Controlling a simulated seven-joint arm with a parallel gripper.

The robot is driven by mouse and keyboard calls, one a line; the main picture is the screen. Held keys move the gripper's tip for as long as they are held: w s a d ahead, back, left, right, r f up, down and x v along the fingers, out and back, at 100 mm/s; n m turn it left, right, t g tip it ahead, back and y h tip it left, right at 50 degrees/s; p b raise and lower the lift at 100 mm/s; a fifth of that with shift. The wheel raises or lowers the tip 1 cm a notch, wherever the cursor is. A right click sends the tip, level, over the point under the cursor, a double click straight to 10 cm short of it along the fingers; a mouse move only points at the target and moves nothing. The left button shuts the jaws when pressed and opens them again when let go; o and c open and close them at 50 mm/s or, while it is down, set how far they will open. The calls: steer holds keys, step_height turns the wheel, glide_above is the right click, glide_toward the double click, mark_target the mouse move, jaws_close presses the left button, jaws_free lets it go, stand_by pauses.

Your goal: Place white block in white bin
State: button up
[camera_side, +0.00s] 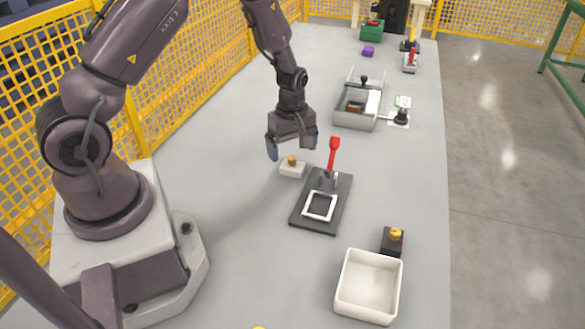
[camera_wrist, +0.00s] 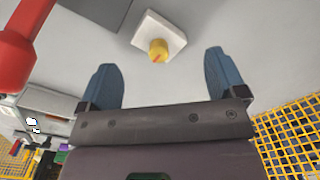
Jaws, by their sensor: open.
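The white block (camera_side: 292,168) lies on the grey table and has a small yellow-orange knob on top. In the wrist view the white block (camera_wrist: 160,35) is ahead of the fingertips, between their lines, and apart from them. My gripper (camera_side: 291,150) is open and empty, hanging above the block. Its two blue fingers also show in the wrist view (camera_wrist: 160,75), spread wide. The white bin (camera_side: 368,287) stands at the near right of the table, and its visible inside is empty.
A dark plate (camera_side: 312,220) with a white square frame and a red-handled lever (camera_side: 333,155) is just right of the block. A black block with an orange knob (camera_side: 392,240) stands behind the bin. A grey tray (camera_side: 358,108) is farther back. Yellow mesh fencing runs along the left.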

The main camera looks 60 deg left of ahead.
mark_target(293, 158)
step_height(293, 158, down, 4)
steer(key=shift+w+f, duration=0.1)
steer(key=c, duration=0.9)
